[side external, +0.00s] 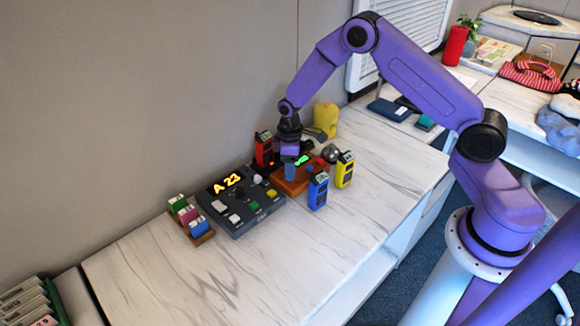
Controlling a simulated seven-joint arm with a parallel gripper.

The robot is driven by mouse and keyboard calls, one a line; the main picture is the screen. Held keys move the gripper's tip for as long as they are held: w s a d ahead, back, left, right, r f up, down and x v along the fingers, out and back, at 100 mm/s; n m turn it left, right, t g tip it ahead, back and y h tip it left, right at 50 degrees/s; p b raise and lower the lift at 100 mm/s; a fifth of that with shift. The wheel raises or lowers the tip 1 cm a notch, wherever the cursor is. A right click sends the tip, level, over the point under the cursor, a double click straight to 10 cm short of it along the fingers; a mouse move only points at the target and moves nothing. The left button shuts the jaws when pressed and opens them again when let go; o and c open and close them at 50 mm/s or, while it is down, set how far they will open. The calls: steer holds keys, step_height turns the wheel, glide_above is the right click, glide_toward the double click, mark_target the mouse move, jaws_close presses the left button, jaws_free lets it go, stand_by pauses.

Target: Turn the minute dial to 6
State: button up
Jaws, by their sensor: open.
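My gripper (290,162) points down over a small orange-brown device (290,187) with a lit green display (303,161), on the white marbled counter. A bluish part shows just below the gripper, and I cannot tell whether it is a finger or a knob. The gripper and its fingers hide much of this device, so no dial marked for minutes can be made out. Left of it sits a dark grey console (240,201) with an orange display reading "A 23" (228,184), a round knob (257,179) and several coloured buttons. The gap between my fingers is too small to see.
A red box-like unit (264,149) stands close behind the gripper, with blue (318,190) and yellow (345,170) ones to the right. A yellow container (326,119) stands behind. A wooden rack (190,220) holds coloured blocks at left. The front counter is clear.

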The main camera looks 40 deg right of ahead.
steer(key=shift+f, duration=0.25)
jaws_close()
steer(key=m, duration=0.6)
steer(key=shift+m, duration=0.3)
steer(key=m, duration=0.3)
steer(key=shift+m, duration=2)
